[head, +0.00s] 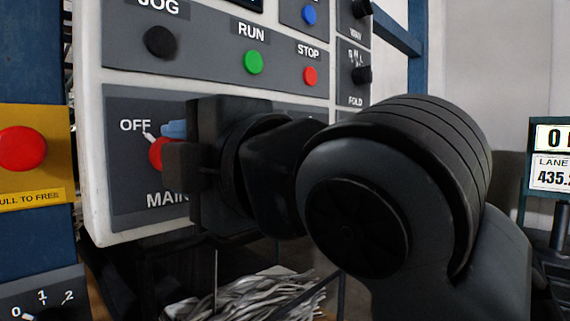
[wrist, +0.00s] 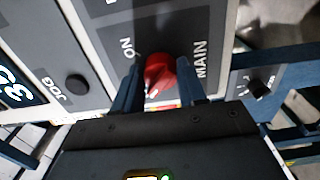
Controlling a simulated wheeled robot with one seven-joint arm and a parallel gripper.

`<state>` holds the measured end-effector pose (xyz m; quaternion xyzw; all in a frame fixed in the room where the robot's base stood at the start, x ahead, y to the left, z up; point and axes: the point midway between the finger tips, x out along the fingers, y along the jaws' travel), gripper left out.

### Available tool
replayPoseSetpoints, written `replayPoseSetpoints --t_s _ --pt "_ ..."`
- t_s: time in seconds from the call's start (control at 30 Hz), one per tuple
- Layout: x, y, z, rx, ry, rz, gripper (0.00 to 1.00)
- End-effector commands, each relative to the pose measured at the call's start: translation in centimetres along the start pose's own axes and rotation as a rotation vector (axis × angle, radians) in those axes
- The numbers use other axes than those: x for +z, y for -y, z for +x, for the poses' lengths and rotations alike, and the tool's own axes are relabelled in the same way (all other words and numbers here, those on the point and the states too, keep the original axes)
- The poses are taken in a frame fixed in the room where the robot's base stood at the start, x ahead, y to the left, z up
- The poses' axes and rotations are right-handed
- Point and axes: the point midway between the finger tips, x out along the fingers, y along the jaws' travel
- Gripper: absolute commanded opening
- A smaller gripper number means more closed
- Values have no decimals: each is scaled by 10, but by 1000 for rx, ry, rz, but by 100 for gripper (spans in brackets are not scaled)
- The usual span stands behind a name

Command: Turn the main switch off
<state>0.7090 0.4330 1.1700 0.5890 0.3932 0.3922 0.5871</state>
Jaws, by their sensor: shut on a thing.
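The main switch is a red knob (head: 157,154) on the dark grey lower section of the control panel (head: 120,215). The OFF label is up and left of it, and the MAIN label is below, partly covered. A white mark runs between the knob and OFF; I cannot tell whether it is on the knob or the panel. My gripper (head: 170,150) is at the knob, covering its right side and the ON label. In the wrist view the red knob (wrist: 160,70) sits between my two fingers, with ON left of it and MAIN right.
Above are a black JOG knob (head: 160,42), a green RUN button (head: 254,62) and a red STOP button (head: 310,75). A red button on a yellow plate (head: 35,150) is at the left. A 0-1-2 selector (head: 45,305) is lower left. Grey strips lie below.

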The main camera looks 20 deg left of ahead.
Motion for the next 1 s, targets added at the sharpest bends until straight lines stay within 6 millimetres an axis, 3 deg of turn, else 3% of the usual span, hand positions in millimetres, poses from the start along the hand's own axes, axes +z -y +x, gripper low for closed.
replayPoseSetpoints --t_s 0.5,0.53,0.77,1.0 --pt "-2 2 1 -3 -5 -20 11" --pt "-3 2 1 -3 -5 -20 44" --pt "-1 1 0 -2 -3 -19 66" --pt "-1 0 0 -1 -1 -18 66"
